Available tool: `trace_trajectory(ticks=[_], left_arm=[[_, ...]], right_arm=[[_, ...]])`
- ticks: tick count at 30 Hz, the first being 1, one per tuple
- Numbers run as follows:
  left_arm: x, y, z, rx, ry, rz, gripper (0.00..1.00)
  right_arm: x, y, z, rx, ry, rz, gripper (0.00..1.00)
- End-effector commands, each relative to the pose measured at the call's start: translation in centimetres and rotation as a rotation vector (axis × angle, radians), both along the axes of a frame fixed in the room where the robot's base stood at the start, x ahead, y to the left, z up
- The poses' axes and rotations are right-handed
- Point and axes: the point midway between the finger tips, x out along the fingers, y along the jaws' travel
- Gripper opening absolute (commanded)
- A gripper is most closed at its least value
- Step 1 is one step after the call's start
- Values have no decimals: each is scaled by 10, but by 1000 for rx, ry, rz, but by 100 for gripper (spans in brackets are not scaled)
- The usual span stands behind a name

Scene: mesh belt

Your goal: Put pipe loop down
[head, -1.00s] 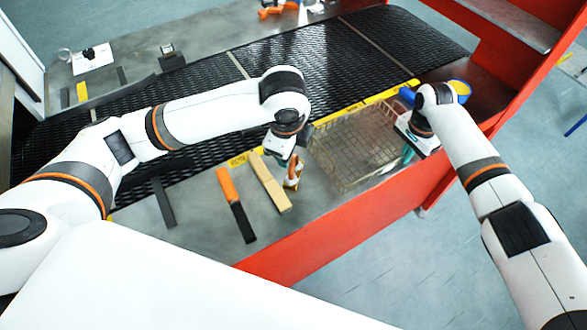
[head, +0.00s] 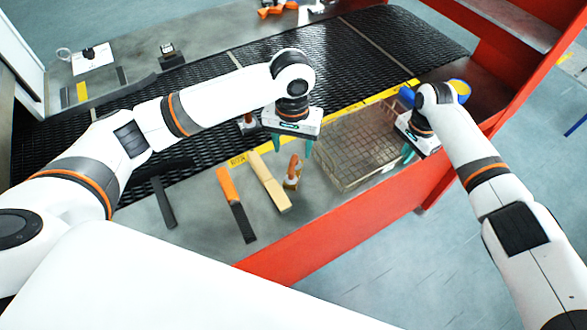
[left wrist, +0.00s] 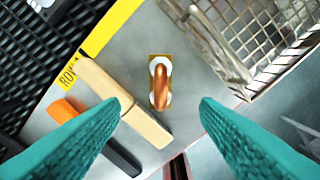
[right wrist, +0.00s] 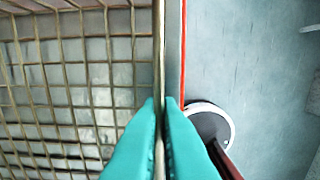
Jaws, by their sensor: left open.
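The pipe loop (head: 293,172) is a copper-coloured bend with white round ends on a small brass-coloured base. It stands on the grey counter between the wooden bar and the wire basket (head: 342,183). In the left wrist view, the loop (left wrist: 161,84) lies between the lines of the two fingers and touches neither. My left gripper (head: 291,150) is open and empty above it. My right gripper (head: 407,152) is at the basket's right end. In the right wrist view, its teal fingers (right wrist: 160,103) are closed on the basket's thin rim.
A pale wooden bar (head: 268,182) and an orange-handled dark tool (head: 237,208) lie left of the loop. The black mesh belt (head: 340,62) runs behind, past a yellow edge strip. The red counter front (head: 330,235) is close in front.

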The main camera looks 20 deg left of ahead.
Motion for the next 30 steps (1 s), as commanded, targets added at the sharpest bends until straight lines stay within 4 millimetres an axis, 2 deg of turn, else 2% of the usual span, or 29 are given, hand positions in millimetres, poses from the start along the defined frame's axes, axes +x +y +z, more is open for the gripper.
trace_trajectory(ticks=[1, 6, 13, 21, 24, 30], left_arm=[[-1, 1, -11, 2, 6, 1, 56], [0, 0, -38, 1, 3, -1, 56], [1, 0, -55, 2, 2, -2, 56], [4, -1, -93, 2, 2, -4, 56], [4, -1, -100, 2, 1, -4, 56], [4, -1, -101, 1, 0, -4, 56]], right_arm=[[0, 0, 0, 1, -1, 0, 0], [0, 0, 0, 1, -1, 0, 0], [0, 0, 0, 1, -1, 0, 0], [0, 0, 0, 1, -1, 0, 0], [0, 0, 0, 1, -1, 0, 0], [0, 0, 0, 1, -1, 0, 0]])
